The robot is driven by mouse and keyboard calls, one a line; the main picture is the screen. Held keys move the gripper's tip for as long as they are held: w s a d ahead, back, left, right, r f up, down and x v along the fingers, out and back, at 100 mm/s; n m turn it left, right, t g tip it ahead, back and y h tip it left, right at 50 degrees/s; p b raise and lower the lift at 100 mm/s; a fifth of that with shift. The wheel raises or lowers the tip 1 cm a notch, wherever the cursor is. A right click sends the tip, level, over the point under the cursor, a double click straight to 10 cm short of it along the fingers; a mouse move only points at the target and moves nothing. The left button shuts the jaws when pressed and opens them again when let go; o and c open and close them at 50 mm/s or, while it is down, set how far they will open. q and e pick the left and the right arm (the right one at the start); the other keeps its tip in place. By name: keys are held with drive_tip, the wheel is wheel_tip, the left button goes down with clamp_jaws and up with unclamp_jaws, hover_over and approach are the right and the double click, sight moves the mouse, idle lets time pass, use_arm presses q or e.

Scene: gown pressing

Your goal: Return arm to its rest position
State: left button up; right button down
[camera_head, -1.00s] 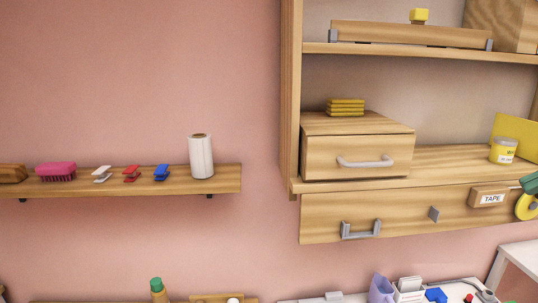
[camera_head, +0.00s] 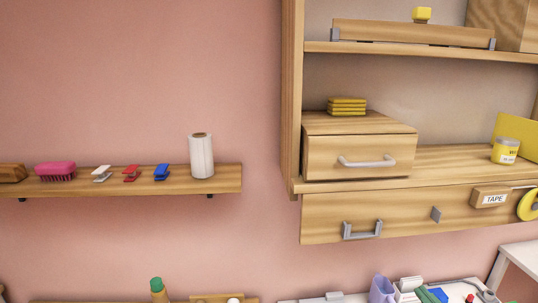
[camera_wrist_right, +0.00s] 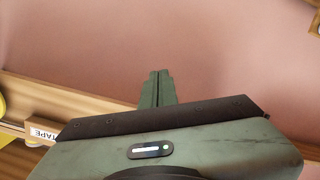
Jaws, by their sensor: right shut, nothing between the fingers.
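My right gripper (camera_wrist_right: 157,88) shows in the wrist view, its two green fingers shut together with nothing between them. The pink wall is behind the fingers. In the head view only a small green part of my right gripper (camera_head: 428,294) shows, low at the right, in front of the table with small items. Most of that arm is out of the picture. My left gripper is in neither view.
A wooden cabinet (camera_head: 292,100) with a drawer (camera_head: 330,160) fills the right. The TAPE holder (camera_head: 490,198) hangs on its lower board and shows in the wrist view (camera_wrist_right: 42,133). A wall shelf (camera_head: 215,183) is at left. The wall between is bare.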

drive_tip(key=s+a+f+m+g+h, duration=0.2)
drive_tip(key=s+a+f+m+g, duration=0.15)
drive_tip(key=s+f, duration=0.55)
drive_tip(key=s+a+f+g+y, duration=0.1)
drive_tip(key=s+a+f+g, duration=0.45)
drive_tip(key=s, duration=0.35)
drive_tip(key=s+a+f+g+y, duration=0.1)
drive_tip(key=s+a+f+g, duration=0.4)
drive_tip(key=s, duration=0.4)
wheel_tip(320, 180, down, 27)
drive_tip(key=s+b, duration=0.1)
drive_tip(key=s, duration=0.1)
drive_tip(key=s+d+f+g+b, duration=0.1)
drive_tip(key=s+d+f, duration=0.1)
drive_tip(key=s+f, duration=1.4)
drive_tip(key=shift+s+d+h, duration=0.15)
drive_tip(key=shift+s+h, duration=0.2)
drive_tip(key=shift+h, duration=0.05)
drive_tip(key=shift+f, duration=0.1)
